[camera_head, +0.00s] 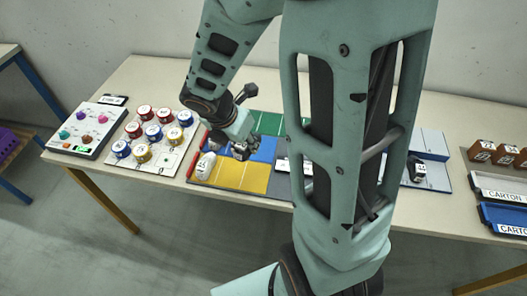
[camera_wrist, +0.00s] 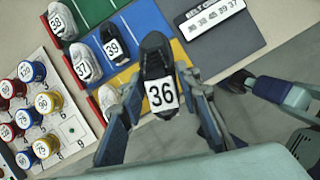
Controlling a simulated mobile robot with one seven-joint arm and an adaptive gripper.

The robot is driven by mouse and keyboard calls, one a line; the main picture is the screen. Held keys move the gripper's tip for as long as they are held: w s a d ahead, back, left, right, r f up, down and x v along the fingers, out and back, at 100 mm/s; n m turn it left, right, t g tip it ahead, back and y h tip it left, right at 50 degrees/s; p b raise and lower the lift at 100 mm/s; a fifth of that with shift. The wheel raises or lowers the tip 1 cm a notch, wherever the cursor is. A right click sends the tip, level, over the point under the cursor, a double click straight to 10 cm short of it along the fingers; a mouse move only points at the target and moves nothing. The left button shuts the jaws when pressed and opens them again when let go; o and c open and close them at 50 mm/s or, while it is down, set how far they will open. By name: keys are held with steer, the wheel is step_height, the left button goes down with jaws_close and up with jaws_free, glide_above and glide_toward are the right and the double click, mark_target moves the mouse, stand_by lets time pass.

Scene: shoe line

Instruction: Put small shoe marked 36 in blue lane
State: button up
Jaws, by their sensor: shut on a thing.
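The black shoe marked 36 (camera_wrist: 157,62) is between the fingers of my gripper (camera_wrist: 158,88), which is shut on it. Its white 36 label faces the wrist camera. In the wrist view it overlaps the blue lane (camera_wrist: 146,22) and the yellow lane (camera_wrist: 141,104); its height above them is unclear. A black shoe marked 39 (camera_wrist: 112,43) and a white shoe (camera_wrist: 86,64) stand at the blue lane's left part. In the head view my gripper (camera_head: 240,151) is over the lane board, beside the visible blue lane (camera_head: 265,151); the held shoe is hard to make out there.
A white shoe marked 38 (camera_wrist: 62,22) is by the green lane (camera_wrist: 95,8). Another white shoe (camera_wrist: 108,98) is at the yellow lane's left. A board of numbered tins (camera_head: 150,135) stands left. My arm hides the table's middle; a dark shoe (camera_head: 415,170) sits right of it.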

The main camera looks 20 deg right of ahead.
mark_target(254, 137)
steer(key=n, duration=0.2)
steer(key=s+a+n+t+y, duration=0.1)
steer(key=shift+f, duration=0.25)
steer(key=shift+w+d+f, duration=0.1)
steer(key=shift+w+f, duration=0.05)
steer(key=shift+w, duration=0.05)
steer(key=w+d+f, duration=0.2)
steer(key=w+d, duration=0.1)
steer(key=w+d+f+b, duration=0.1)
steer(key=w+d, duration=0.1)
steer(key=shift+d+f, duration=0.1)
steer(key=shift+f, duration=0.1)
steer(key=w+d+f, duration=0.1)
steer(key=f, duration=0.1)
steer(key=w+d+f+b, duration=0.2)
steer(key=w+d+f, duration=0.1)
steer(key=shift+f, duration=0.3)
steer(key=shift+s+a+b+x, duration=0.15)
steer(key=shift+b+x, duration=0.4)
steer(key=shift+x, duration=0.35)
steer(key=shift+s+a+b+x, duration=0.1)
steer(key=shift+s+b+x, duration=0.1)
steer(key=shift+b+x, duration=0.55)
steer(key=shift+d+f, duration=0.1)
steer(key=shift+f, duration=0.3)
steer(key=shift+f, duration=0.1)
steer(key=o, duration=1.2)
